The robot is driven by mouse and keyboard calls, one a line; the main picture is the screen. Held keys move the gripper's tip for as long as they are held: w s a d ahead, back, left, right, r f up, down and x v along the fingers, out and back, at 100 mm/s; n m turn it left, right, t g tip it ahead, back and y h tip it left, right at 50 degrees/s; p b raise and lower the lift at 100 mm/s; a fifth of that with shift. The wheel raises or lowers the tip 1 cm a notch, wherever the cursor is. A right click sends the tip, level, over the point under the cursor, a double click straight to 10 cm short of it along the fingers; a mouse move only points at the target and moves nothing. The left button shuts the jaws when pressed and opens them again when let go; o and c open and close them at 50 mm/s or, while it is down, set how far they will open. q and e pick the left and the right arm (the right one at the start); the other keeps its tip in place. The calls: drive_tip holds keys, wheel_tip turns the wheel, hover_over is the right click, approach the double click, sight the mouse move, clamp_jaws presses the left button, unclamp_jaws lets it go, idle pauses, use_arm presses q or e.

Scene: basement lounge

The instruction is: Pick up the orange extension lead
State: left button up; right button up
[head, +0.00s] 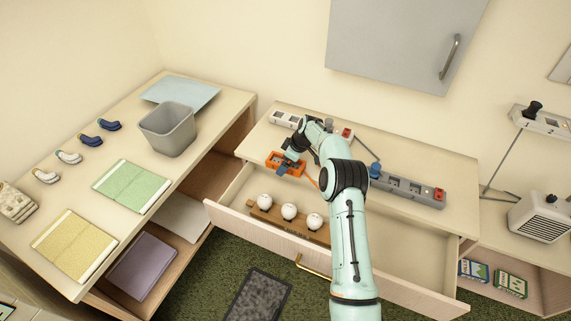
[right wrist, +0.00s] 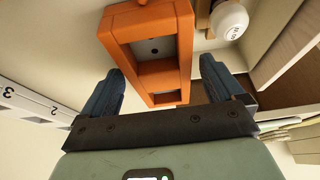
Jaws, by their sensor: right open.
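The orange extension lead (head: 287,158) lies near the front edge of the desk top, above the open drawer. A bit of orange cord shows beside my arm. In the right wrist view, my right gripper (right wrist: 162,85) is open, with one blue-tipped finger on each side of the lead's near end. I cannot tell if the fingers touch it. My left gripper is not in view.
White balls (head: 289,211) sit on a wooden rack in the open drawer (head: 380,257). A white power strip (head: 284,119) and a grey one (head: 408,188) lie on the desk. A grey bin (head: 168,130) stands on the left counter. A grey cabinet (head: 400,40) hangs above.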

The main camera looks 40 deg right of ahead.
drive_tip(key=shift+s, duration=0.15)
drive_tip(key=shift+c, duration=1.2)
drive_tip(key=c, duration=1)
drive_tip(key=shift+c, duration=0.7)
drive_tip(key=shift+r, duration=0.15)
